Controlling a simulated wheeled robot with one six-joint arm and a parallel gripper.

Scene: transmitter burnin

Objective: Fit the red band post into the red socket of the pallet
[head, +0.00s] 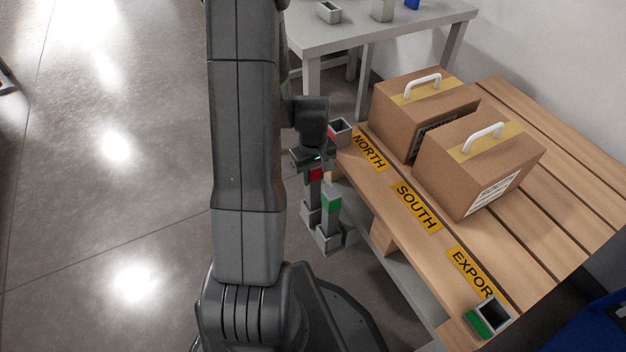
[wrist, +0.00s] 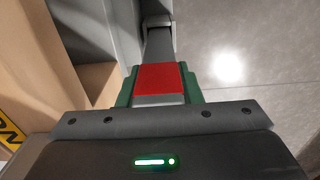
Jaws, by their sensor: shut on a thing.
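My gripper (head: 312,164) is shut on the red band post (head: 315,175), low beside the near edge of the pallet. In the wrist view the post's red band (wrist: 160,77) sits between the green fingers. The post's grey lower end reaches down to a grey holder (head: 308,214); whether it is seated in it or just above it I cannot tell. The red socket (head: 341,131) is a grey open box with a red side at the pallet's far left corner, beside the NORTH label, and looks empty. The wooden pallet (head: 510,235) stands to the right.
A green band post (head: 331,203) stands in a neighbouring holder (head: 329,240), close to the held post. Two cartons with white handles (head: 433,112) (head: 478,165) stand on the pallet. A green socket (head: 489,318) is at its near corner. A grey table (head: 385,38) is behind. The left floor is clear.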

